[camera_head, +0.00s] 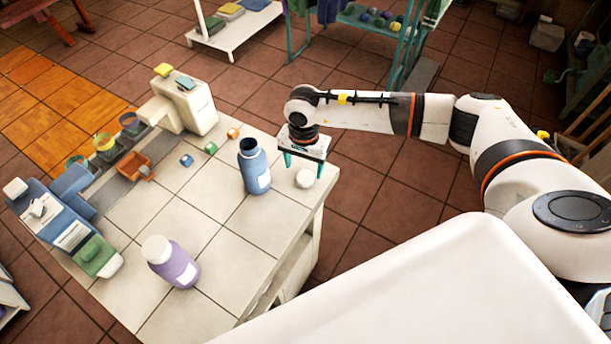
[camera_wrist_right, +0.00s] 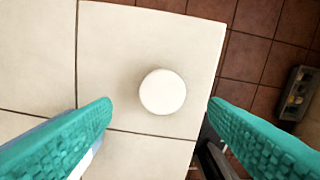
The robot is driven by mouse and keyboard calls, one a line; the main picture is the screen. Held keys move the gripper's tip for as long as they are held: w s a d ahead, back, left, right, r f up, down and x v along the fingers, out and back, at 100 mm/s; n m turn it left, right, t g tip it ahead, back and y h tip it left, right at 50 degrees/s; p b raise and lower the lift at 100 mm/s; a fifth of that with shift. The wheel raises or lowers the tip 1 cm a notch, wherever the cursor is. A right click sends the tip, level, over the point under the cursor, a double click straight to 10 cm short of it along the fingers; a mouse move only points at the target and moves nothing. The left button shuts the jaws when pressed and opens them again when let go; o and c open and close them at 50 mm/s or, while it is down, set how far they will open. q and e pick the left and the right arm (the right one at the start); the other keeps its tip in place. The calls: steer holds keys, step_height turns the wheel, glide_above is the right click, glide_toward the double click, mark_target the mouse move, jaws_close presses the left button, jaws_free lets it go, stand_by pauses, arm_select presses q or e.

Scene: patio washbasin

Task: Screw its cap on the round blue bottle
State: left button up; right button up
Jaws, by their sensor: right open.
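The round blue bottle (camera_head: 255,167) stands upright and open-topped on the tiled table, with a pale label on its side. A white round cap (camera_head: 304,179) lies on the tabletop just right of it, near the table's right corner. My right gripper (camera_head: 303,165) points down above the cap, open and empty. In the right wrist view the cap (camera_wrist_right: 162,92) sits between and beyond the open teal fingers (camera_wrist_right: 160,110), untouched. A purple bottle (camera_head: 174,262) with a white cap on it stands at the table's front. My left gripper is not in view.
The tiled table (camera_head: 215,225) has clear room between the two bottles. Small coloured caps (camera_head: 211,148), an orange tray (camera_head: 135,166), several pots and a beige block (camera_head: 184,105) stand toward the back left. Blue and green items (camera_head: 75,225) lie at the left edge.

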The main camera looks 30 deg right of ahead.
mark_target(306, 176)
steer(key=f+p, duration=0.1)
steer(key=f, duration=0.3)
steer(key=shift+d+f, duration=0.2)
steer(key=c, duration=1)
